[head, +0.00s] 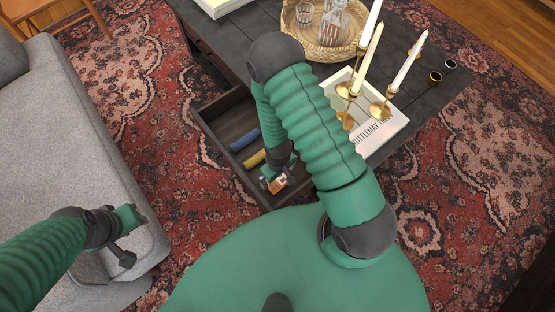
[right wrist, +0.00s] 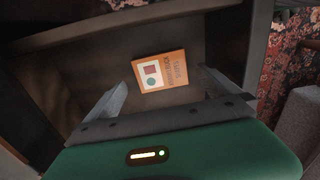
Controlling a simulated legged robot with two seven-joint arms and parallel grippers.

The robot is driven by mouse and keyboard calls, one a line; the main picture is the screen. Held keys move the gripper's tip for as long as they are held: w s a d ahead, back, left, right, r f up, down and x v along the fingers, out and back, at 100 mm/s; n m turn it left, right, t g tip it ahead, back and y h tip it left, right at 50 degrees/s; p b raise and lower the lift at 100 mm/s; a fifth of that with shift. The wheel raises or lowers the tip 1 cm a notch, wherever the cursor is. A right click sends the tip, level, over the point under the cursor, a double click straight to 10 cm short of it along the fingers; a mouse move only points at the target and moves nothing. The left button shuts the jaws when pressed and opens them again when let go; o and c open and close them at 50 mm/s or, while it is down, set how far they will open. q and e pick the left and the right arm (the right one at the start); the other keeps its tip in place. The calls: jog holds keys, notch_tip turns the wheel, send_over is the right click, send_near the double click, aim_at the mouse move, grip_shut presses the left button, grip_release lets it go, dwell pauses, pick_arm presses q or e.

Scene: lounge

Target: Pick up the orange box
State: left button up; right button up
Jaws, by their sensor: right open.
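The orange box (right wrist: 161,72), with a pale picture panel on its face, lies in the open drawer (right wrist: 100,50) in the right wrist view. My right gripper (right wrist: 167,84) is open and empty, with one finger on each side of the box's near part. I cannot tell whether the fingers touch it. In the head view my right gripper (head: 272,180) reaches down into the drawer, and the box (head: 278,182) is mostly hidden by it. My left gripper (head: 126,236) is over the grey sofa's edge, away from the drawer; its jaws are unclear.
A blue item (head: 245,140) and a yellow item (head: 254,159) lie in the drawer beside my gripper. The dark table (head: 225,42) above carries brass candle holders (head: 379,110), a book (head: 385,137) and a woven tray (head: 290,28). A grey sofa (head: 60,130) stands left.

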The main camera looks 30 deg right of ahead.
notch_tip(320, 180, down, 5)
jog(key=b, duration=0.2)
jog(key=shift+s+a+r+b, duration=0.1)
jog(key=shift+b, duration=0.2)
jog(key=shift+r, duration=0.1)
jog(key=shift+c, duration=0.4)
jog(key=c, duration=1.3)
jog(key=shift+o, duration=0.2)
jog(key=shift+r, duration=0.1)
